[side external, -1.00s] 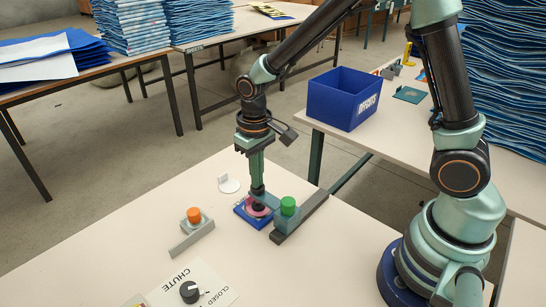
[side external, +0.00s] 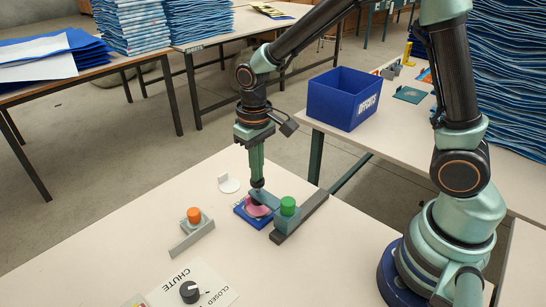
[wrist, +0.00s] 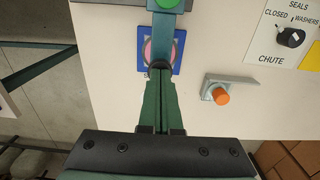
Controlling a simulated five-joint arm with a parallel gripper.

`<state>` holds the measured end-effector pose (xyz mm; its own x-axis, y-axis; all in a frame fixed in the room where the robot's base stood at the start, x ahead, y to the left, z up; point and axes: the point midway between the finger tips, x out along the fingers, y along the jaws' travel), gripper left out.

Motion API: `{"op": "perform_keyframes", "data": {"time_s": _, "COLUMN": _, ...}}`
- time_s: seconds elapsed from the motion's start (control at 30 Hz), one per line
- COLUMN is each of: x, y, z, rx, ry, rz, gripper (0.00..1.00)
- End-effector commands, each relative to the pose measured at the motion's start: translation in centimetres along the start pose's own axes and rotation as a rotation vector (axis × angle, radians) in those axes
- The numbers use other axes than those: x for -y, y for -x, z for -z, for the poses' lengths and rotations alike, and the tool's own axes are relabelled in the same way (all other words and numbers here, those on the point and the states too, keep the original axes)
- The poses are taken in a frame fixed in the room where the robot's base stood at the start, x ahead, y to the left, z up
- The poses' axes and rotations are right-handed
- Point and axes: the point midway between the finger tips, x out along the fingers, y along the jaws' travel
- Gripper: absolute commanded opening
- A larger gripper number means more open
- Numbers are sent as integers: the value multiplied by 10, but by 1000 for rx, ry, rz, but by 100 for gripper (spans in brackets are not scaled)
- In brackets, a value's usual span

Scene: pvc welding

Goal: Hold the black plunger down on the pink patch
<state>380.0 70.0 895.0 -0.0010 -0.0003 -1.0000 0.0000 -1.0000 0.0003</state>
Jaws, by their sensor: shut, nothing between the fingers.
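The pink patch (side external: 259,211) lies on a blue plate (side external: 242,211) on the pale table. It also shows in the wrist view (wrist: 148,50), partly covered by a teal bar (wrist: 165,40). The black plunger (wrist: 158,68) appears as a dark round part at the bar's free end, above the patch. My gripper (side external: 257,186) is shut and points down at that end. Whether the fingertips touch the plunger I cannot tell; they partly hide it.
A grey bracket with an orange knob (side external: 194,215) stands to the left. A white round piece (side external: 229,184) lies behind the plate. A black dial (side external: 190,291) sits on the CHUTE panel at the front. A blue bin (side external: 344,98) stands on the table behind.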

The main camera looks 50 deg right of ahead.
Motion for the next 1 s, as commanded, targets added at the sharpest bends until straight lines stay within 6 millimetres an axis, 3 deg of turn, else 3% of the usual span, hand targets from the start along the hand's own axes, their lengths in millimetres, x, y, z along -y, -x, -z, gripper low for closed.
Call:
{"op": "perform_keyframes", "data": {"time_s": 0.6, "x": 0, "y": 34, "z": 0, "rx": -2, "ry": 0, "rz": 0, "gripper": 0}}
{"op": "perform_keyframes", "data": {"time_s": 1.0, "x": 0, "y": 37, "z": 0, "rx": -1, "ry": 0, "rz": 0, "gripper": 0}}
